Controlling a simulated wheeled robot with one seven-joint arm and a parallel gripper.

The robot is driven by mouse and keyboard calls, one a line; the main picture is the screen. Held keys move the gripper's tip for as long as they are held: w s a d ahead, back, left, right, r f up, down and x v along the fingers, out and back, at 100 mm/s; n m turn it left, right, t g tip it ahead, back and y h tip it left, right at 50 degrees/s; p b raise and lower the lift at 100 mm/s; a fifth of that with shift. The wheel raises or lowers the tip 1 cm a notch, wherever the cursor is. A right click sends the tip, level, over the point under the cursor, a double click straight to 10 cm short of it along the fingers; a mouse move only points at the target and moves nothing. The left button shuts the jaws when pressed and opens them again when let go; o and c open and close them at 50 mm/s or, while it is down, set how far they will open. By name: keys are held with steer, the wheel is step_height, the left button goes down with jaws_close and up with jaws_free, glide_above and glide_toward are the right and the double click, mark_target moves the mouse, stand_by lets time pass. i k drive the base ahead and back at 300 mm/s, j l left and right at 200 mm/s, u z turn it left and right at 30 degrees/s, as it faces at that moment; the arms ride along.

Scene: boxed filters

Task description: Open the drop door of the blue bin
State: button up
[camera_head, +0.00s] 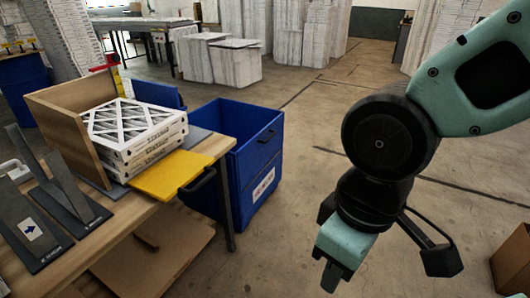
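The blue bin (233,168) stands on the floor just beyond the table's right end, with its top open. I see no gap showing that face swung open. My gripper (331,277) hangs low at the picture's bottom, pointing down, to the right of and nearer than the bin, clear of it. Its fingertips are small and dark, and I cannot tell whether they are apart.
A cardboard box (513,262) sits at bottom right. Floor (310,150) right of the bin is clear.

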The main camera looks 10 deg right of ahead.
mark_target(256, 153)
steer(key=i+l, duration=0.25)
steer(key=i, duration=0.25)
steer(key=i+l, duration=0.2)
steer(key=i, duration=0.25)
steer(key=i+l, duration=0.25)
steer(key=i, duration=0.25)
steer(key=i+l, duration=0.25)
steer(key=i, duration=0.25)
steer(key=i+l, duration=0.2)
steer(key=i, duration=0.3)
